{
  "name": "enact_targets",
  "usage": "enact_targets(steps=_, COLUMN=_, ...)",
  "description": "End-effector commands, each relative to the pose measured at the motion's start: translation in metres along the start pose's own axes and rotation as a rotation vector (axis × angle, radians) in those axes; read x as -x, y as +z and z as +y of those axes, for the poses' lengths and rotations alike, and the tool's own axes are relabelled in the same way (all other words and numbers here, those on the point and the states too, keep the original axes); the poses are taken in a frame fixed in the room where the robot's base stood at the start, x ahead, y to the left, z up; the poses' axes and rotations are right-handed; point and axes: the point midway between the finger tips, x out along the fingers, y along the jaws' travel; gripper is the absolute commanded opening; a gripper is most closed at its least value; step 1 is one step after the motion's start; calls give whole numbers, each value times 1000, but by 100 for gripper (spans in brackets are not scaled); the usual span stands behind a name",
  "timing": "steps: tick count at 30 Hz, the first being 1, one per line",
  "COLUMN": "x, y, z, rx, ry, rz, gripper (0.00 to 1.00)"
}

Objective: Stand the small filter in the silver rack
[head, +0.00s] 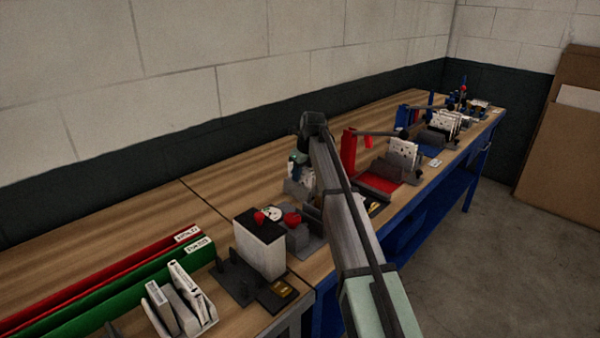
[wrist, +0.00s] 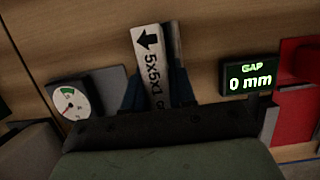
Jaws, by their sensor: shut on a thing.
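In the wrist view a small white filter (wrist: 148,60) with a black arrow and "5x5x1" print stands tilted between the dark fingers of my gripper (wrist: 157,90). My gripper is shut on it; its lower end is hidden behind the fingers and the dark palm. In the head view my arm hides much of the gripper area on the bench.
A dial gauge (wrist: 70,103) sits left of the filter and a "GAP 0 mm" display (wrist: 248,77) right of it. A red tray (head: 377,182) lies farther along the bench.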

Motion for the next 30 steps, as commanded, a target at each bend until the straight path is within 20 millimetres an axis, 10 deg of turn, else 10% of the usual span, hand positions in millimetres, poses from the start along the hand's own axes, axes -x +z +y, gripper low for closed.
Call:
enact_targets(steps=4, x=0, y=0, z=0, rx=0, ry=0, rz=0, gripper=0)
enact_targets(steps=5, x=0, y=0, z=0, rx=0, ry=0, rz=0, gripper=26)
enact_targets(steps=14, x=0, y=0, z=0, rx=0, ry=0, rz=0, gripper=55)
enact_targets(steps=30, x=29, y=0, z=0, rx=0, ry=-1, rz=-2, gripper=55)
